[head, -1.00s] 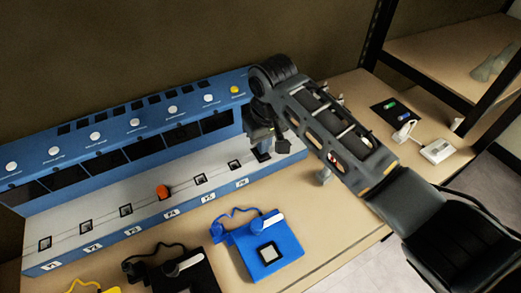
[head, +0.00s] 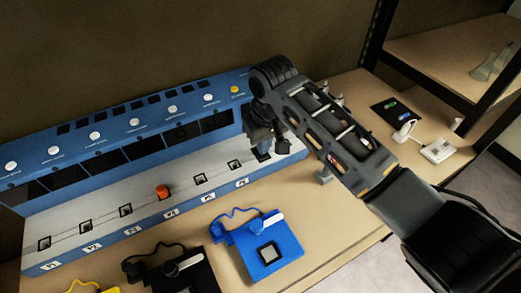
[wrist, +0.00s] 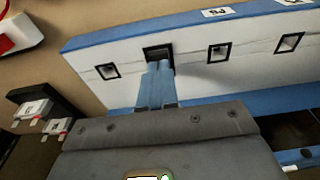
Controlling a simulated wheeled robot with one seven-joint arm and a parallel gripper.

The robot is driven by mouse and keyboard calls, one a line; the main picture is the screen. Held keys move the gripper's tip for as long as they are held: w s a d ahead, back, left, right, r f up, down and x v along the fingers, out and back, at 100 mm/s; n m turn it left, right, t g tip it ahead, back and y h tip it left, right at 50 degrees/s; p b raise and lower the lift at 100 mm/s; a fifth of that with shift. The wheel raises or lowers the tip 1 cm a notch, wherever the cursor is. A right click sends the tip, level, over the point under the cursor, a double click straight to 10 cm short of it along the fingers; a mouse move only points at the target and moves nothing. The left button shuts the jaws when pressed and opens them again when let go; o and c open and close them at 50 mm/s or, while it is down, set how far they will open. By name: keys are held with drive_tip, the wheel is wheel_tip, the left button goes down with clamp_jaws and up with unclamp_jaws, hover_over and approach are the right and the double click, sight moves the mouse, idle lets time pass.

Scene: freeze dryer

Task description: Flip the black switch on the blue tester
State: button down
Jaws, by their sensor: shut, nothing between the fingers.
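The long blue tester (head: 150,178) stands along the wall, with a pale ledge holding a row of small black-framed square switches. My gripper (wrist: 158,88) is shut and empty, with its blue fingertips at a black switch (wrist: 158,53) on the ledge. The fingers hide part of this switch, and I cannot tell whether they touch it. In the head view my gripper is at the right end of the tester, mostly hidden by my arm. A small blue device (head: 285,249) with a black-framed square lies on the table in front.
An orange knob (head: 162,192) stands on the ledge. A black device (head: 197,275) and a yellow one (head: 82,287) lie at the front. A black mat (head: 396,110) and a white device (head: 437,151) lie at the right, beside a dark shelf frame (head: 372,40).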

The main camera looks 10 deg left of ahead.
drive_tip(key=shift+f, duration=0.65)
drive_tip(key=shift+r, duration=0.15)
wheel_tip(320, 180, up, 5)
drive_tip(key=p, duration=0.4)
drive_tip(key=shift+r+p, duration=0.45)
drive_tip(key=shift+r, duration=0.45)
idle(0.3)
